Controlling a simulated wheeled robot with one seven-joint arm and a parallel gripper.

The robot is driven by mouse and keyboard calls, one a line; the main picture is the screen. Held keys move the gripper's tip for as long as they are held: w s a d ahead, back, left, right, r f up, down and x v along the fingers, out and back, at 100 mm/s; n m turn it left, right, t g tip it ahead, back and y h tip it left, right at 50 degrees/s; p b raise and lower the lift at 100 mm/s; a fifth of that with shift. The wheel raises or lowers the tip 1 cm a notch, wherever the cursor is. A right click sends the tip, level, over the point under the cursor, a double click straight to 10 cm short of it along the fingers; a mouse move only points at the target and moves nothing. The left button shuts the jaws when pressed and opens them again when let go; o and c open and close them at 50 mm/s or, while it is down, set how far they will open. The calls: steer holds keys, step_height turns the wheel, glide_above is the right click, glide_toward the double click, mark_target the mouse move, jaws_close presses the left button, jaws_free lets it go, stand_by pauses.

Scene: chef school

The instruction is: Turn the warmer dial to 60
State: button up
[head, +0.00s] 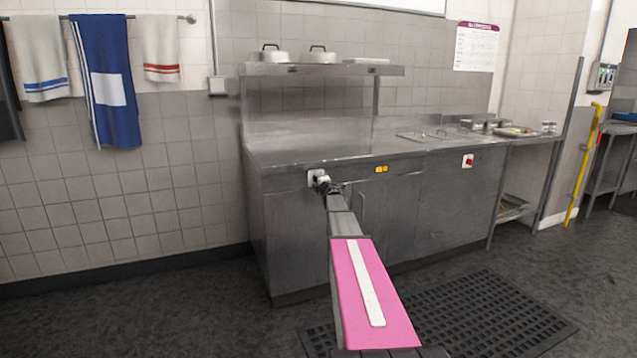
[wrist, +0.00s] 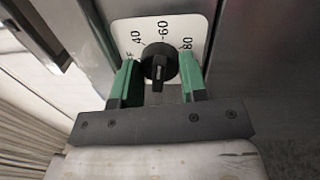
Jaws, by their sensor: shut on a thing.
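The warmer dial (wrist: 159,63) is a round black knob on a white plate (wrist: 122,32). The plate shows 40, 60 and 80. The knob's ridge runs roughly up and down in the wrist view, about in line with 60; I cannot tell surely which end is the pointer. My gripper (wrist: 159,80) has its green fingers on either side of the knob, shut on it. In the head view my gripper (head: 322,181) is at the front of the steel warmer counter (head: 300,150), where the white plate shows behind it and the knob is mostly hidden.
An orange lit display (head: 381,169) is right of the dial, and a red switch (head: 468,160) is farther right. Cabinet doors (head: 400,205) are below. Lidded pots (head: 268,54) stand on the upper shelf. A black floor mat (head: 490,315) lies in front.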

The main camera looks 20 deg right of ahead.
steer(key=o, duration=0.9)
steer(key=shift+s, duration=0.1)
steer(key=s, duration=0.7)
steer(key=s+f, duration=0.1)
steer(key=s, duration=0.2)
steer(key=shift+s+d, duration=0.15)
steer(key=shift+s, duration=0.2)
